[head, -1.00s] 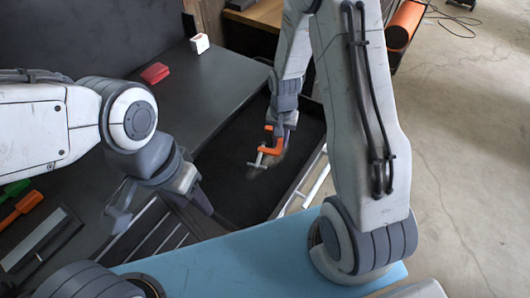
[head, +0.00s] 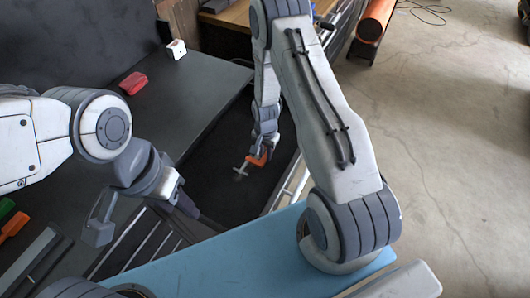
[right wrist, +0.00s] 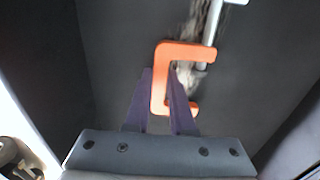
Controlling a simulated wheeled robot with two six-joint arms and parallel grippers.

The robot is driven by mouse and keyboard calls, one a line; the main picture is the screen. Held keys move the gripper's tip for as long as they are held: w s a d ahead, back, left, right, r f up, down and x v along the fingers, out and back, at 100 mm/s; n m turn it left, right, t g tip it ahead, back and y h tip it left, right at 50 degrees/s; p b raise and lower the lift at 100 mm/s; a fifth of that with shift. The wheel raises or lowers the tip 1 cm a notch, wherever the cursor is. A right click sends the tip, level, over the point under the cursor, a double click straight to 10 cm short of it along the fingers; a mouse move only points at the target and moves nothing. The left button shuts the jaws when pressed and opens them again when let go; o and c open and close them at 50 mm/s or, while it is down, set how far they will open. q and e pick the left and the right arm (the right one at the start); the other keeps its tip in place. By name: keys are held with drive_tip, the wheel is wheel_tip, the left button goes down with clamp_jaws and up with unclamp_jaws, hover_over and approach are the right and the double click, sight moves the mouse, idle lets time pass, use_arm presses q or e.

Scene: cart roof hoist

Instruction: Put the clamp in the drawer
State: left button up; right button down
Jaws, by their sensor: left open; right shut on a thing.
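The clamp (head: 257,160) has an orange C-shaped frame and a grey screw with a bar handle. It is inside the outline of the open drawer (head: 213,178), which is dark and lined in black. My right gripper (head: 264,149) reaches down into the drawer and is shut on the clamp's orange frame. In the right wrist view the fingers (right wrist: 163,95) grip the orange frame (right wrist: 158,75), with the screw pointing up and away. I cannot tell whether the clamp touches the drawer floor. My left gripper (head: 100,222) is open and empty, left of the drawer.
A dark worktop (head: 150,110) lies left of the drawer, with a red block (head: 133,83) and a white block (head: 176,49) on it. Green and orange handles lie at the far left. A blue surface (head: 235,248) is in front.

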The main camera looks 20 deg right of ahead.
drive_tip(key=shift+f, duration=0.2)
drive_tip(key=c, duration=1.2)
unclamp_jaws()
drive_tip(key=shift+f, duration=0.1)
drive_tip(key=o, duration=0.4)
drive_tip(key=shift+o, duration=0.2)
